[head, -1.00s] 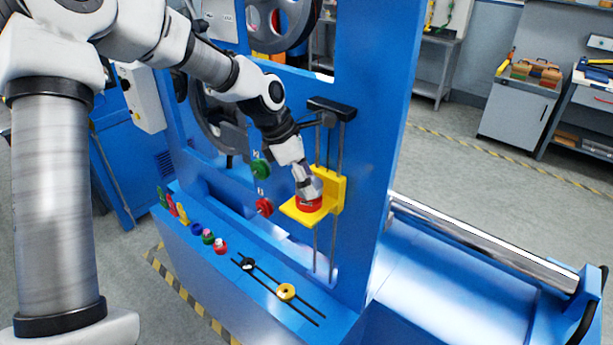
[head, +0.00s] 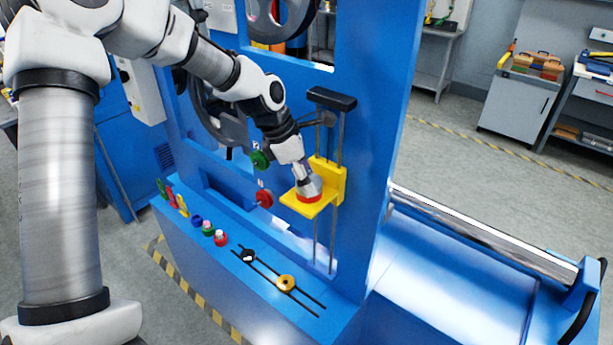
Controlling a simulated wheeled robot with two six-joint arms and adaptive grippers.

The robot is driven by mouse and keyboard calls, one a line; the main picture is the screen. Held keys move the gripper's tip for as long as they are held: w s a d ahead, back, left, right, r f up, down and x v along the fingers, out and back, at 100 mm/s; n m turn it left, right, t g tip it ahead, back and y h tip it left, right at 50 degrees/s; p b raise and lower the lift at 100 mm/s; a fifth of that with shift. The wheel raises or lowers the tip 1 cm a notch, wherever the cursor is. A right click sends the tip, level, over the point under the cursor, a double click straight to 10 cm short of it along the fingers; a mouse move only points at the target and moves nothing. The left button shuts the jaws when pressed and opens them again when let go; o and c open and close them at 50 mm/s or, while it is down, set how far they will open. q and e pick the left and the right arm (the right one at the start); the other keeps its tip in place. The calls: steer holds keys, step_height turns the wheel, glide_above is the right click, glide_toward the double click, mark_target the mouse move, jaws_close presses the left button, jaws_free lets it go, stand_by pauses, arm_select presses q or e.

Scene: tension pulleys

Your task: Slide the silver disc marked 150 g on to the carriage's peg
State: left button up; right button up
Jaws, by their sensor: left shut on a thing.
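The yellow carriage (head: 327,172) rides on two upright rods on the blue frame. A red disc (head: 312,198) lies on its shelf. My left gripper (head: 306,182) points down over the shelf and is shut on a silver disc (head: 312,187), directly above the red disc. The silver disc looks very close to the red one; whether they touch is unclear. The carriage's peg is hidden by my gripper and the discs. The 150 g mark cannot be read. My right gripper is out of view.
Green (head: 260,159) and red (head: 264,199) knobs stick out left of the carriage. Several small coloured pieces stand on the blue ledge (head: 185,235). A yellow ring (head: 286,283) sits at a slotted track on the ledge. A roller (head: 480,232) lies to the right.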

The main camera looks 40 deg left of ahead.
arm_select(q)
steer(key=shift+f, duration=0.15)
steer(key=o, duration=1.1)
steer(key=shift+o, duration=1.1)
steer(key=v, duration=1.2)
steer(key=shift+w, duration=0.15)
